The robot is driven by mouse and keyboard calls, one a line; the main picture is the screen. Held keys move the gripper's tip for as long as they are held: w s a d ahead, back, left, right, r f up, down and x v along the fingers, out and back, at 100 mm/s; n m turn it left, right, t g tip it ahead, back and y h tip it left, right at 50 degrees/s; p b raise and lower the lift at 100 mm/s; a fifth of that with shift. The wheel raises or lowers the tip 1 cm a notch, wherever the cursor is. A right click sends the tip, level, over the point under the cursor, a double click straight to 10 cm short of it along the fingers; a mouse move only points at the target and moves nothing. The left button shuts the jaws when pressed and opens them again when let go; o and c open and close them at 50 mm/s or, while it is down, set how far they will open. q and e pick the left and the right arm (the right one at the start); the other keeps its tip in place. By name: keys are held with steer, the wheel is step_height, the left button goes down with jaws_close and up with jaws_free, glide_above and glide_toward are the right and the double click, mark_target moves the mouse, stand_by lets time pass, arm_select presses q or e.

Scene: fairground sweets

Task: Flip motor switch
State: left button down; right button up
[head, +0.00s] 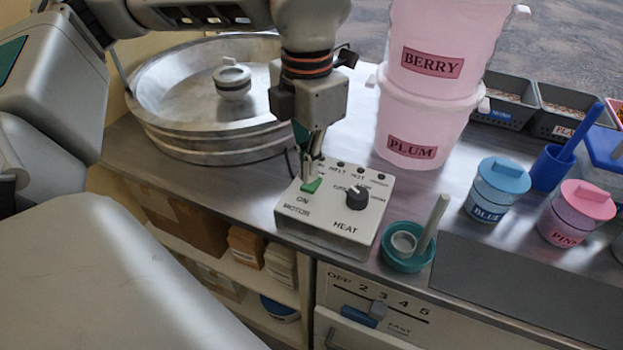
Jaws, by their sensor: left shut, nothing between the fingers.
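The control box (325,228) is a pale box on the metal counter, with a black HEAT knob (356,197) and several small lamps along its back edge. The green motor switch (311,186) is on the left of its top, just behind the words ON and MOTOR. My left gripper (310,172) points down with its fingers shut and empty. Its tips are at the switch and hide part of it. I cannot tell whether they touch it or which way the switch is tilted. My right gripper is out of view.
A large metal pan (180,115) stands left of the box. Stacked pink BERRY and PLUM tubs (425,110) stand behind it. A teal bowl (406,262) with a scoop is close on its right. Blue (490,200) and pink (572,225) lidded jars stand farther right.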

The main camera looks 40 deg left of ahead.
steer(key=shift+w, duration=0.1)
arm_select(q)
steer(key=shift+f, duration=0.1)
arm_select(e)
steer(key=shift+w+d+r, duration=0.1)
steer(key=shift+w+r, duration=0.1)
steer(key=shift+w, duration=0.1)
arm_select(q)
steer(key=shift+f, duration=0.2)
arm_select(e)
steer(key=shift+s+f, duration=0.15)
arm_select(q)
steer(key=shift+f, duration=0.2)
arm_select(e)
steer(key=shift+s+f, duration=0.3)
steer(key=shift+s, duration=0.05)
arm_select(q)
steer(key=shift+f, duration=0.15)
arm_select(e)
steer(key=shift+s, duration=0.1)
arm_select(q)
steer(key=shift+f, duration=0.15)
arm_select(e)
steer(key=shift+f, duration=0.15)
